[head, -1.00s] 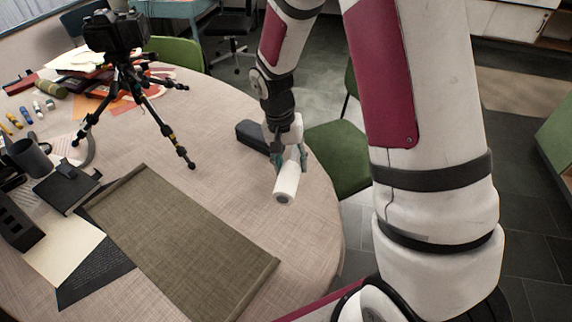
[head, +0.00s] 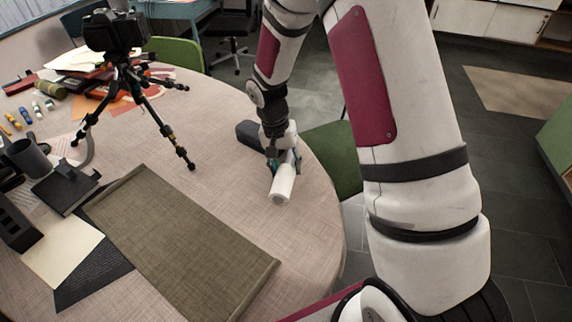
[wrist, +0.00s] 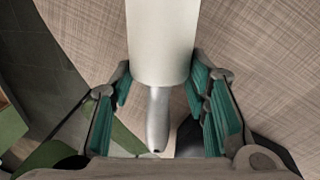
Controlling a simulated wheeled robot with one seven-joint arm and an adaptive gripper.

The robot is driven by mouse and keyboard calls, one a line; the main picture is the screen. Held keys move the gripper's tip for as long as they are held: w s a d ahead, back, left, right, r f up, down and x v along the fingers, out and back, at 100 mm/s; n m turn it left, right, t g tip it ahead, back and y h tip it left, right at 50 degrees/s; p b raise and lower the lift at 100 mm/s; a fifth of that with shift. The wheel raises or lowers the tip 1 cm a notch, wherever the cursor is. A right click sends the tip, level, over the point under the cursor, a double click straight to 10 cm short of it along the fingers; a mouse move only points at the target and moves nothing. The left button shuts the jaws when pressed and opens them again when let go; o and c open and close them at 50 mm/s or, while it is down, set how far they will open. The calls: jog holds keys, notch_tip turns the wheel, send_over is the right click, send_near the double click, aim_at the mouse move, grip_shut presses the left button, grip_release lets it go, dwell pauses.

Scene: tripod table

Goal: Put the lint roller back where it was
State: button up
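The lint roller is a white cylinder (head: 283,185) with a slim grey handle, near the right edge of the round table (head: 225,185). In the wrist view its white roll (wrist: 163,40) fills the top middle, with the handle (wrist: 158,118) pointing down toward my palm. My gripper (head: 283,163) is over the roller. In the wrist view the teal-padded fingertips (wrist: 161,75) lie against both sides of the white roll, shut on it. The roller is on the tabletop or just above it; I cannot tell if it touches.
A dark case (head: 250,134) lies just behind my gripper. A camera tripod (head: 125,75) stands to the left. An olive mat (head: 180,240) covers the front of the table. A green chair (head: 333,155) is beyond the right edge. The tabletop between tripod and roller is bare.

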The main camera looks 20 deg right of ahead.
jog(key=o, duration=0.4)
notch_tip(320, 180, up, 12)
jog(key=w+a+r+p, duration=0.1)
jog(key=a, duration=0.1)
jog(key=s+r+n+t, duration=0.1)
jog(key=s+r+n, duration=0.1)
jog(key=s+r, duration=0.6)
jog(key=s+r+n+t, duration=0.1)
jog(key=s+r+n, duration=0.1)
jog(key=s, duration=0.9)
jog(key=s+r+n+t+y, duration=0.1)
jog(key=s+r, duration=0.4)
jog(key=s, duration=0.7)
jog(key=shift+a+n+y, duration=0.3)
jog(key=shift+a+n, duration=0.15)
jog(key=shift+n, duration=0.35)
jog(key=shift+w+r, duration=0.1)
